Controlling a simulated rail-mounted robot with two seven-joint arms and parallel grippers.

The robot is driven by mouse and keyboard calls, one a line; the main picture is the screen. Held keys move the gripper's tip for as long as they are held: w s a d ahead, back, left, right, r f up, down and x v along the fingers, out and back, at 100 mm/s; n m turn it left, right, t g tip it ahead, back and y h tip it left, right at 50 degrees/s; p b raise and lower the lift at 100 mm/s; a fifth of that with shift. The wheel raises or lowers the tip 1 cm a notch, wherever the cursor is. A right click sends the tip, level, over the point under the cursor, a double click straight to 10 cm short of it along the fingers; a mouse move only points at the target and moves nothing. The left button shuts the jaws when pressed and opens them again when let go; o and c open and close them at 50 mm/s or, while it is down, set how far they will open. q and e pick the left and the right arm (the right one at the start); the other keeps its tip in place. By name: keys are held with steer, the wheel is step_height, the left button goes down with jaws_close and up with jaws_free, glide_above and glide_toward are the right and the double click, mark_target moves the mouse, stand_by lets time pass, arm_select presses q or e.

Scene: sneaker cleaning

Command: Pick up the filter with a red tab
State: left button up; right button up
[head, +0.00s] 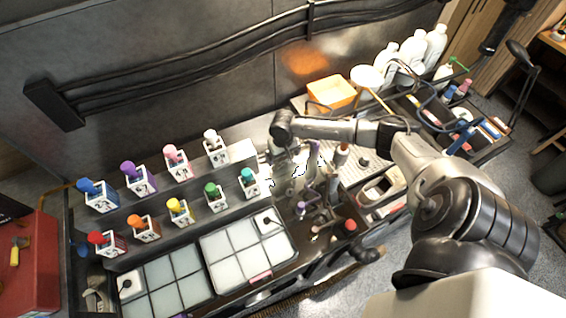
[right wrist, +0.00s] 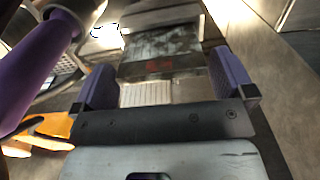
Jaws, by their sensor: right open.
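My right gripper (head: 298,172) reaches from the right over the dark tool area in the middle of the bench. In the right wrist view, its two purple finger pads (right wrist: 162,72) are spread apart, with nothing clamped between them. Beyond the pads, between them in the picture, is a blocky piece with a dark mottled face and a dull red patch (right wrist: 160,66); I cannot tell for sure whether this is the filter with the red tab. A pale ribbed surface (right wrist: 146,93) shows just below it. My left gripper is not in view.
Several bottles with coloured caps stand in white holders on a stepped rack (head: 243,153). Two gridded trays (head: 207,243) lie in front; one has a reddish mark on its front edge. A purple handle (right wrist: 30,75) is close on the left. An orange bin (head: 330,92) stands behind.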

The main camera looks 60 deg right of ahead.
mark_target(283, 161)
steer(key=shift+f, duration=2.05)
steer(key=shift+c, duration=0.3)
steer(key=c, duration=0.5)
